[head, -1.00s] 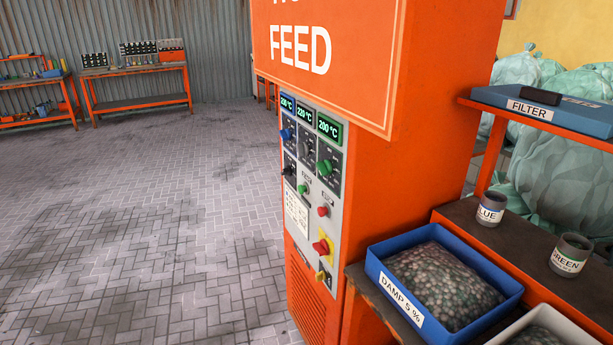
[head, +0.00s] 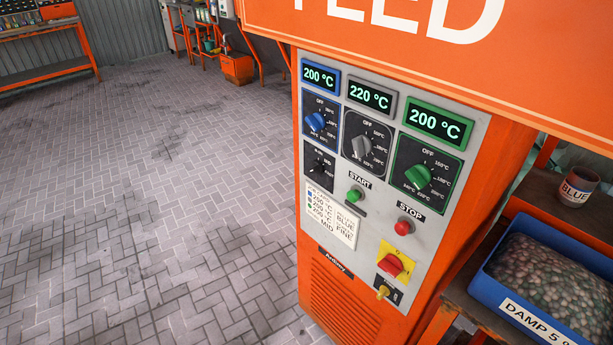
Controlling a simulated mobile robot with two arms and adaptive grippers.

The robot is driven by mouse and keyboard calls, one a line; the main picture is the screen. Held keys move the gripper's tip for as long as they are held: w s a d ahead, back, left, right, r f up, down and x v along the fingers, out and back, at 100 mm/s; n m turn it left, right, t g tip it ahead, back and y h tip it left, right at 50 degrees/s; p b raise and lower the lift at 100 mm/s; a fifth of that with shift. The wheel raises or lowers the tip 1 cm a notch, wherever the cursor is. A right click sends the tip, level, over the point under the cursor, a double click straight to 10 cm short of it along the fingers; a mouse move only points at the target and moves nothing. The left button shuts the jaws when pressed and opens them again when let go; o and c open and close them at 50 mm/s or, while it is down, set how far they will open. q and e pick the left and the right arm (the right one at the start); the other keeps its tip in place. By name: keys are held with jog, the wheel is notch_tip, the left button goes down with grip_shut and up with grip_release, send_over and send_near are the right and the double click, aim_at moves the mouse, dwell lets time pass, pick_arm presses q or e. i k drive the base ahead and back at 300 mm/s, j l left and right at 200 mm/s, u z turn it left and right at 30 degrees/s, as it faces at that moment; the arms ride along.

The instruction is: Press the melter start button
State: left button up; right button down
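The orange melter cabinet (head: 450,255) has a grey control panel (head: 462,165) facing me. The green start button (head: 355,194) sits mid-panel under a START label. A red stop button (head: 404,227) is to its lower right. Three displays read 200 °C (head: 320,76), 220 °C (head: 370,95) and 200 °C (head: 436,124). Below them are a blue knob (head: 316,121), a grey knob (head: 361,147) and a green knob (head: 418,176). A small black dial (head: 319,164) is left of the start button. Neither gripper is in view.
A red switch on yellow (head: 391,265) and a brass key-like part (head: 383,291) are low on the panel. Paved floor (head: 170,200) is clear at left.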

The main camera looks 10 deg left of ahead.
aim_at(352, 195)
jog(key=i+j, duration=0.1)
jog(key=j, duration=0.3)
jog(key=i+j, duration=0.1)
jog(key=j, duration=0.3)
jog(key=i+j, duration=0.1)
jog(key=j, duration=0.3)
